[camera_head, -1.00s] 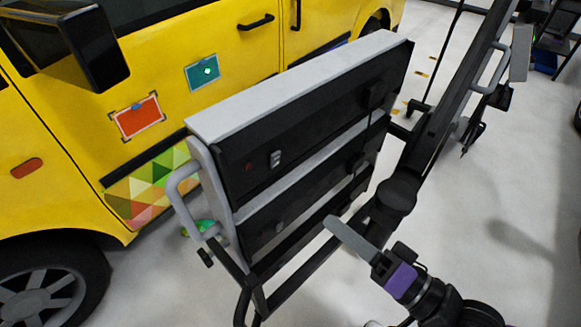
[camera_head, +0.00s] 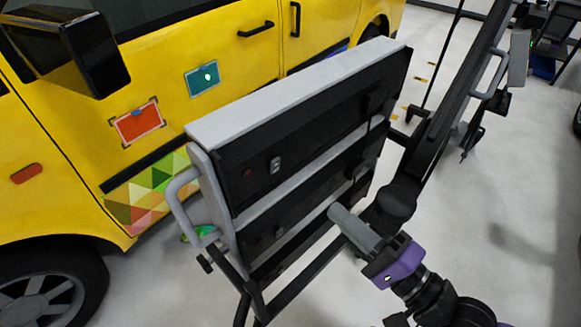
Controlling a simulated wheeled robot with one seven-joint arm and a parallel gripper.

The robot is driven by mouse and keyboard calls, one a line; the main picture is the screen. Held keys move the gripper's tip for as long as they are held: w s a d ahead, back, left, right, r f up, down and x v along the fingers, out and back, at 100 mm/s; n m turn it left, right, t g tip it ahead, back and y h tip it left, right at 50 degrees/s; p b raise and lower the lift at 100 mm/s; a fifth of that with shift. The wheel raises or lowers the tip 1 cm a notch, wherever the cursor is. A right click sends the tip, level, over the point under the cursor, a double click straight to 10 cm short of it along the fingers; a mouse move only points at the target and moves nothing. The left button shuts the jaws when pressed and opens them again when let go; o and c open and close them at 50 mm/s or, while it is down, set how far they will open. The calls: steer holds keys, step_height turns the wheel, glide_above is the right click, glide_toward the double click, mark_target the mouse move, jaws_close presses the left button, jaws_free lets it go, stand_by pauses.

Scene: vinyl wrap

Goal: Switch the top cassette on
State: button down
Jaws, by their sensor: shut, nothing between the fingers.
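The top cassette (camera_head: 312,123) is the long black panel under a light grey cover, in the upper part of the lamp frame. Near its left end it carries a small light grey rocker switch (camera_head: 275,166) and a dark red spot (camera_head: 247,173). A lower cassette (camera_head: 296,213) sits beneath it with a similar small switch (camera_head: 279,230). My gripper (camera_head: 334,211) is shut and empty, its grey fingers pointing up and left. It appears to the right of and below the top cassette's switch, in front of the lower cassette's right part in the picture. I cannot tell the gap in depth.
A grey side handle (camera_head: 178,193) sticks out at the frame's left. A black slanted stand arm (camera_head: 453,95) rises on the right. A yellow van (camera_head: 225,54) stands behind. Open pale floor (camera_head: 500,190) lies to the right.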

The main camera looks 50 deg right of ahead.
steer(key=p, duration=0.3)
glide_toward(279, 160)
steer(key=a+x, duration=0.1)
steer(key=x, duration=0.4)
steer(key=shift+w+d+r, duration=0.2)
steer(key=shift+w+d, duration=0.45)
steer(key=shift+w, duration=0.25)
steer(key=shift+r, duration=0.15)
steer(key=shift+w+r+g+p, duration=0.2)
steer(key=shift+r+g+p, duration=0.15)
steer(key=shift+p, duration=0.9)
steer(key=shift+f+b, duration=0.4)
